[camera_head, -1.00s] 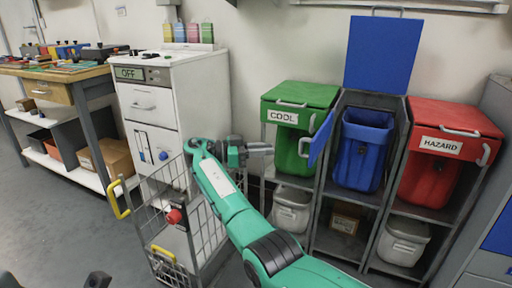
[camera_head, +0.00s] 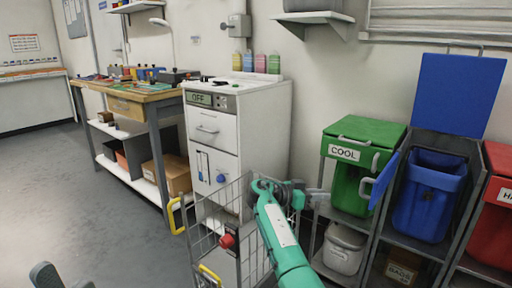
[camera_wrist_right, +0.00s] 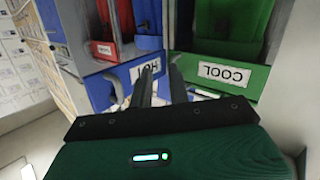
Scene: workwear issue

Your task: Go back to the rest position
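My right arm reaches up from the bottom of the head view. Its gripper (camera_head: 318,196) is between the wire trolley and the green COOL bin, and looks small there. In the right wrist view its two dark fingers (camera_wrist_right: 160,88) stand a little apart with nothing between them.
The wire trolley (camera_head: 207,274) stands beside my right forearm, before the white cabinet (camera_head: 265,125). The green bin (camera_head: 352,185), the blue bin (camera_head: 428,205) with its lid raised, and a red bin (camera_head: 492,230) line the right. A workbench (camera_head: 150,97) stands left. Floor (camera_head: 90,205) is clear at left.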

